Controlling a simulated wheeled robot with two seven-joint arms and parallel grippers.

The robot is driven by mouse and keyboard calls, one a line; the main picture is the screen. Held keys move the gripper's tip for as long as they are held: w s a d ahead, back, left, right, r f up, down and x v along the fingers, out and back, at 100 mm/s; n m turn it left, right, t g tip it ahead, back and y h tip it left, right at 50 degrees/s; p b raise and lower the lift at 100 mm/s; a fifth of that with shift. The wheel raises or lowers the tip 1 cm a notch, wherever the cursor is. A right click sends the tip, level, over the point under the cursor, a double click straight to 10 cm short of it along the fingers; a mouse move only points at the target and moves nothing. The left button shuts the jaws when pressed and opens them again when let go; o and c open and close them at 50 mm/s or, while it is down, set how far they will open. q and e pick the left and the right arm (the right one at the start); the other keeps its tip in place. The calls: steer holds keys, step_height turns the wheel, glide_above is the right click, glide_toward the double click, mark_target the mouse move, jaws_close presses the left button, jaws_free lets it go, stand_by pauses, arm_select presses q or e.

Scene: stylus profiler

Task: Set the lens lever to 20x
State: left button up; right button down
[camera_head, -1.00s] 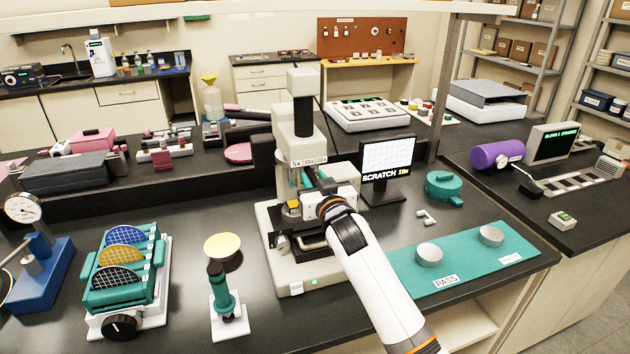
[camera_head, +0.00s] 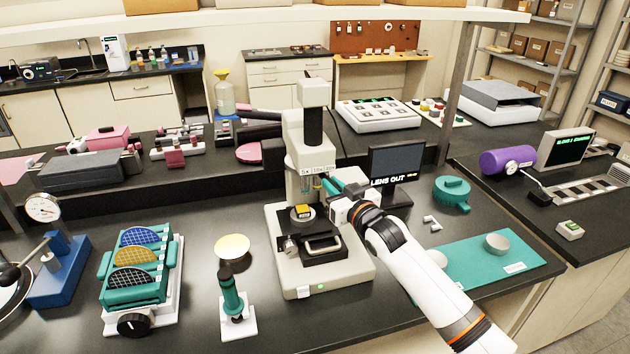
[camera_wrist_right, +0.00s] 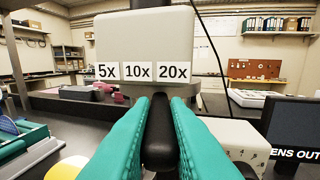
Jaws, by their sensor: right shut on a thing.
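The stylus profiler (camera_head: 304,150) stands mid-bench in the head view, with a cream column and base. Its head carries 5x, 10x and 20x labels (camera_wrist_right: 144,72) in the right wrist view. The black lens lever (camera_wrist_right: 158,135) points toward me below them, around the gap between 10x and 20x. My right gripper (camera_head: 328,186) is at the profiler's head. In the wrist view its teal fingers (camera_wrist_right: 158,104) are shut on the lever, one on each side. The monitor (camera_head: 397,160) reads LENS OUT. The lever is hidden in the head view. My left gripper is not in view.
A gold wafer sample (camera_head: 302,210) sits on the profiler stage. A teal mat (camera_head: 480,265) with metal discs lies to the right, partly behind my arm. A teal-handled tool (camera_head: 232,295) and a wafer rack (camera_head: 140,270) stand to the left.

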steer(key=shift+d, duration=0.1)
stand_by(0.3)
steer(key=c, duration=1.4)
jaws_free()
steer(key=shift+s, duration=0.1)
steer(key=shift+s+d+f, duration=0.15)
steer(key=shift+s+d, duration=0.1)
steer(key=shift+s, duration=0.05)
steer(key=b+v, duration=0.2)
steer(key=v, duration=0.9)
steer(key=shift+b, duration=0.4)
